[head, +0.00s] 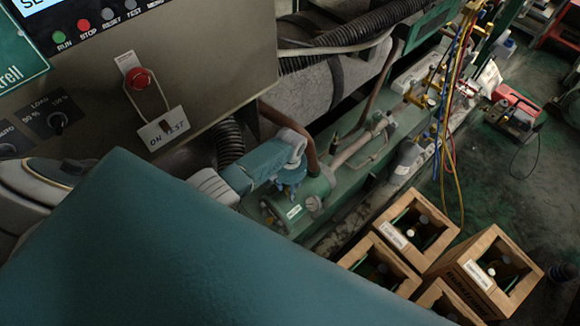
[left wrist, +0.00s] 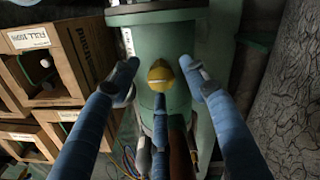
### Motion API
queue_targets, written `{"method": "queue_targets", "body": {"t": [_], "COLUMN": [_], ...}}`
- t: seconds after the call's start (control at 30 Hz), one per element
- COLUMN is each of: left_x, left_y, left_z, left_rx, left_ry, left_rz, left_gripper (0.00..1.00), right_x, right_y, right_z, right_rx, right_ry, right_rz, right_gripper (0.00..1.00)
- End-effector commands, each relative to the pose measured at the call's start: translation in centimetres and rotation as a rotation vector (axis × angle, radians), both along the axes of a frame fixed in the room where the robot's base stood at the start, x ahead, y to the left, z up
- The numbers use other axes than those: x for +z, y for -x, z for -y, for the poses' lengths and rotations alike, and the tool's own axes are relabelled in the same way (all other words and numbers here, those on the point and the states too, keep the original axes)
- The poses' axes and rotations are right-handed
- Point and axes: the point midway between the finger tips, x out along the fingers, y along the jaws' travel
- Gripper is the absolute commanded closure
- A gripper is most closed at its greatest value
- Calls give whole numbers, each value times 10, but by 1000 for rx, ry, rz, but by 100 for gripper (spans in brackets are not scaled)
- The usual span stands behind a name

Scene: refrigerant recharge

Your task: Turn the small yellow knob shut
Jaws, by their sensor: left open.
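The small yellow knob (left wrist: 160,76) is on the front of a green cylindrical vessel (left wrist: 165,38). It shows in the left wrist view near the middle, between the blue fingers of my left gripper (left wrist: 159,80). The fingers are open around it, one on each side and one below; I cannot tell whether any touches it. In the head view my left gripper (head: 291,176) is at the near end of the green vessel (head: 294,214), and the knob cannot be made out there. My right gripper is not in view.
Cardboard boxes with bottles (head: 418,228) stand on the floor to the right. A control panel (head: 195,70) with buttons is at upper left. Coloured hoses (head: 447,130) hang on the right. A red device (head: 515,108) lies on the floor beyond.

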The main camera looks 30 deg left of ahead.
Motion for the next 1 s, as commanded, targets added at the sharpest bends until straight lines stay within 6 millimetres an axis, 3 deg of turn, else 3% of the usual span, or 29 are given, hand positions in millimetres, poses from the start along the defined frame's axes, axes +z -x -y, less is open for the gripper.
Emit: {"method": "queue_targets", "body": {"t": [0.17, 0.6, 1.0], "left_x": [8, 64, 75], "left_y": [-1, 0, 0], "left_z": [0, 0, 0], "left_rx": [0, 0, 0], "left_ry": [1, 0, -1], "left_rz": [2, 2, -1], "left_gripper": [55, 55, 55], "right_x": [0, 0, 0], "right_y": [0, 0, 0], "right_z": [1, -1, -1], "right_rx": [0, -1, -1], "right_ry": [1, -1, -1], "right_rz": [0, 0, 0], "right_gripper": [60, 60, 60]}}
